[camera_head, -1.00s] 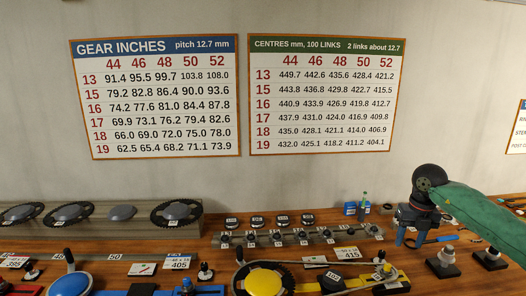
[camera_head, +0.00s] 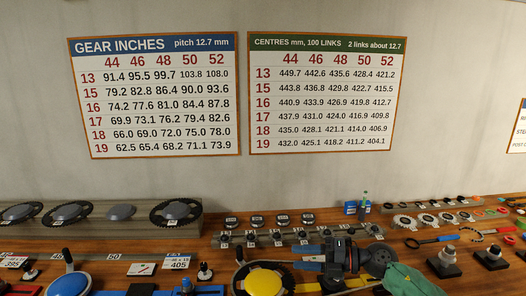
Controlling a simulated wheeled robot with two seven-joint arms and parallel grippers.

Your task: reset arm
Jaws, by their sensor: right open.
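My right gripper (camera_head: 302,258) is at the lower middle of the head view, pointing left, with its blue fingers apart and nothing visible between them. Its dark wrist and green-sleeved forearm (camera_head: 405,280) come in from the lower right. It shows just to the right of and above the yellow disc (camera_head: 264,281), partly covering the bar of that fixture. I cannot tell how high above the bench it is. My left gripper is not in view.
Several sprockets stand on a grey rail (camera_head: 262,241) behind the gripper. Large chainrings (camera_head: 177,212) lie on a grey rack at left, and a blue disc (camera_head: 69,285) at front left. Tools and small rings (camera_head: 430,240) lie at right. Two charts (camera_head: 153,95) hang on the wall.

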